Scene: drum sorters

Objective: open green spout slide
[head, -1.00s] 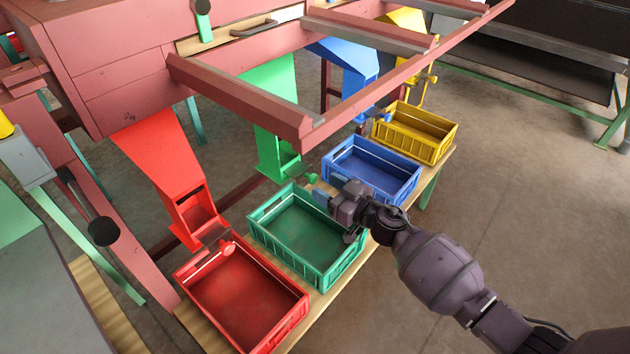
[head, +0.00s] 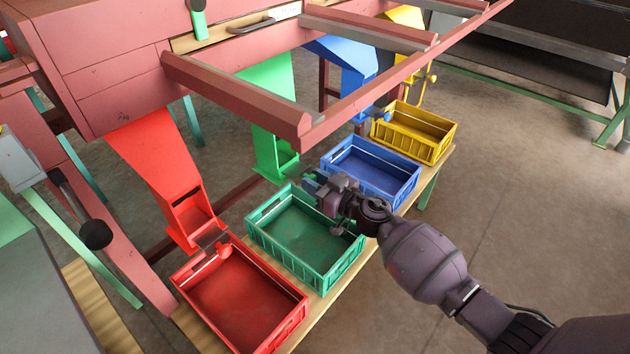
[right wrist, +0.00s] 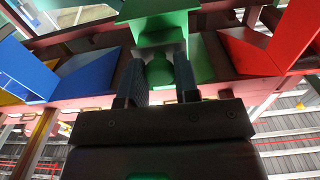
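The green spout (head: 272,120) comes down behind the green crate (head: 285,265), its lower mouth just above the crate's back edge. My right gripper (head: 312,186) is at the right of this mouth, over the crate's back right corner, and hides most of the slide's handle in the head view. In the right wrist view the green knob (right wrist: 160,72) sits between the two fingers of my right gripper (right wrist: 162,82), with the green spout (right wrist: 160,25) beyond. The fingers stand apart around the knob; firm contact does not show. My left gripper is not in view.
The red spout (head: 160,165) and red crate (head: 240,295) are to the left. The blue crate (head: 370,170) and yellow crate (head: 413,132) are to the right. A pink frame rail (head: 400,85) runs above the crates.

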